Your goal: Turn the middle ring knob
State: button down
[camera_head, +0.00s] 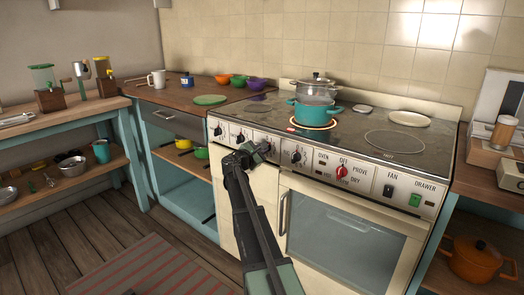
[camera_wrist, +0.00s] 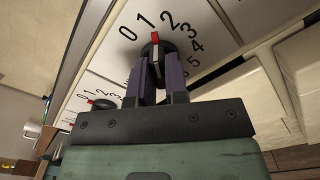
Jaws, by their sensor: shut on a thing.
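My gripper (camera_head: 262,149) is at the stove's front panel, among the row of black ring knobs. In the wrist view its two fingers (camera_wrist: 158,62) are shut on a black ring knob (camera_wrist: 158,46), one on each side. The knob's red pointer stands between 1 and 2 on its printed dial. My gripper mostly covers this knob in the head view. Another ring knob (camera_wrist: 101,104) shows at the lower left of the wrist view. To the left and right in the head view are ring knobs (camera_head: 240,138) and (camera_head: 297,156), both free.
A teal pot (camera_head: 309,114) stands on a glowing orange ring, with a glass-lidded pot behind it. A green drawer switch (camera_head: 415,200) is at the panel's right.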

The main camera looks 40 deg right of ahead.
jog(key=n, duration=0.3)
jog(key=shift+d, duration=0.1)
jog(key=n, duration=0.3)
jog(key=c, duration=1.6)
grip_release()
jog(key=shift+n, duration=0.7)
jog(key=o, duration=0.5)
jog(key=shift+v, duration=1.05)
